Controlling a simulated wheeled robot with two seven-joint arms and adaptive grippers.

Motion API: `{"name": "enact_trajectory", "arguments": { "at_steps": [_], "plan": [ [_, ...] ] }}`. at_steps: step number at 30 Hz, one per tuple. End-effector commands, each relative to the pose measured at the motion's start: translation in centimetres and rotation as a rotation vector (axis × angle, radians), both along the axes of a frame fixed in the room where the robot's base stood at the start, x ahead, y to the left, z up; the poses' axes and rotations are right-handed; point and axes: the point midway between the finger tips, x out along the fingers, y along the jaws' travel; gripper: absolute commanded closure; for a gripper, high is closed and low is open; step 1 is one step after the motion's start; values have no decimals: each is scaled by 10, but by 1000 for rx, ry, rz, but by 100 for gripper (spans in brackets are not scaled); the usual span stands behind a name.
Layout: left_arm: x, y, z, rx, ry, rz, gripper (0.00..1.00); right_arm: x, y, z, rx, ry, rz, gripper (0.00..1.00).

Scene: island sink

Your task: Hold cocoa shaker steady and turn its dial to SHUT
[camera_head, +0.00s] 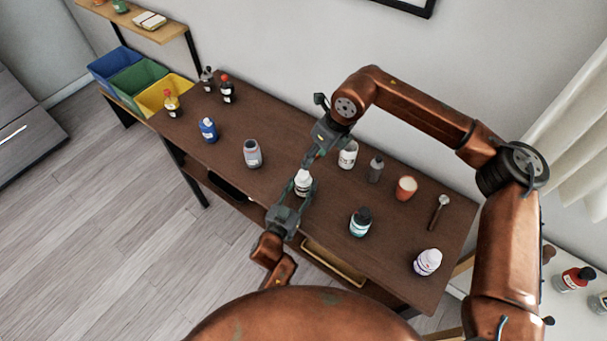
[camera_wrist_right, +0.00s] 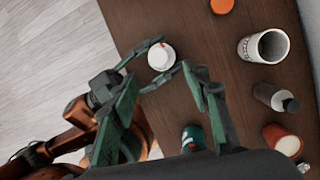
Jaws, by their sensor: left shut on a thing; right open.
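The cocoa shaker (camera_head: 303,178) stands upright on the dark table, with a white top. Its round white top (camera_wrist_right: 161,57), with a small red mark near the rim, shows in the right wrist view. My left gripper (camera_head: 297,194) comes from the table's front edge and is shut on the shaker's body, its fingers on both sides. My right gripper (camera_head: 308,163) is open, pointing down from behind the shaker. In the right wrist view its two green fingers (camera_wrist_right: 165,77) are spread, with the shaker's top just beyond the tips. The dial's lettering is too small to read.
A grey jar (camera_head: 252,154) stands left. Coloured bins (camera_head: 140,78) are far left.

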Motion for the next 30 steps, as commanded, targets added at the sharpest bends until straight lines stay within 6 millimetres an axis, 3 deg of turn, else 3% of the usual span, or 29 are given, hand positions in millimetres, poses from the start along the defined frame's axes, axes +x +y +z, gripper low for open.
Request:
{"name": "enact_trajectory", "arguments": {
  "at_steps": [12,21,30],
  "plan": [
    [0,0,-1,0,1,0,87,13,18,11,-32,244,-838,57],
    [0,0,-1,0,1,0,87,15,28,21,-62,333,-1435,57],
    [0,0,-1,0,1,0,87,14,32,26,-73,348,-1727,57]
  ]
}}
